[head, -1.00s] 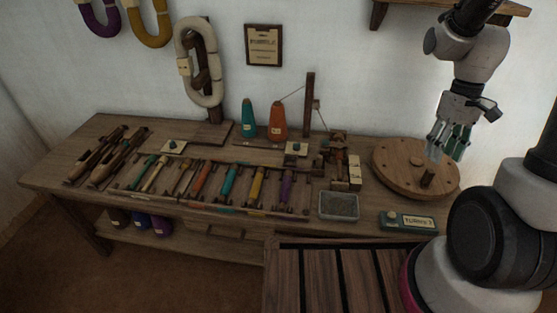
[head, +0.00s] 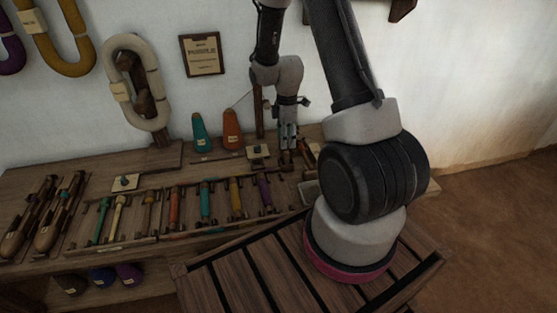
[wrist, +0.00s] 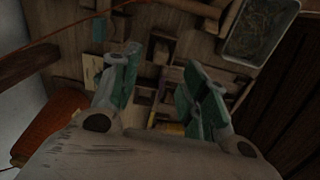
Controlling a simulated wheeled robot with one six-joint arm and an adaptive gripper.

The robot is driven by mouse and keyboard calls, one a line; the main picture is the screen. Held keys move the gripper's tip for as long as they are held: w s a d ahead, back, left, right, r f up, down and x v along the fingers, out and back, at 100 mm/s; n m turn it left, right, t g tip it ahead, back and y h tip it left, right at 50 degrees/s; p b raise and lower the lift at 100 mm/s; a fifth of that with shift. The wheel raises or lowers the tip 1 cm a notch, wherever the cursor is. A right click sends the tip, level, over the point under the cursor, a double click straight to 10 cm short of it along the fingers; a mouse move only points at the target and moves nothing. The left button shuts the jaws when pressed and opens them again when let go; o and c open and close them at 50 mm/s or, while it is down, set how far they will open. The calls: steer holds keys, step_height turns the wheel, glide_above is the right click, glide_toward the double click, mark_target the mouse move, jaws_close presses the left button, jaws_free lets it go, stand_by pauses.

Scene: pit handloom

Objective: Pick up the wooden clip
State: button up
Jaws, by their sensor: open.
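My gripper (head: 288,140) is open and points down over the right part of the bench, just right of the orange cone. In the wrist view my gripper (wrist: 165,90) has its two green-padded fingers spread, with nothing held between them. Small wooden parts (wrist: 160,48) and little box-like pieces lie below and between the fingers. I cannot tell for certain which of them is the wooden clip. In the head view my gripper and arm cover much of that spot.
A metal tray (wrist: 258,28) lies at the upper right of the wrist view. An orange cone (head: 232,128) and a teal cone (head: 201,133) stand left of my gripper. A rack of coloured bobbins (head: 205,203) lies in front. A slatted wooden surface (head: 235,275) is nearer.

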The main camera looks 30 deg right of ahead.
mark_target(286, 152)
steer(key=shift+a, duration=0.1)
steer(key=shift+f+n, duration=0.3)
steer(key=shift+f, duration=0.05)
step_height(286, 152, down, 7)
steer(key=shift+s+f, duration=0.1)
steer(key=c, duration=0.9)
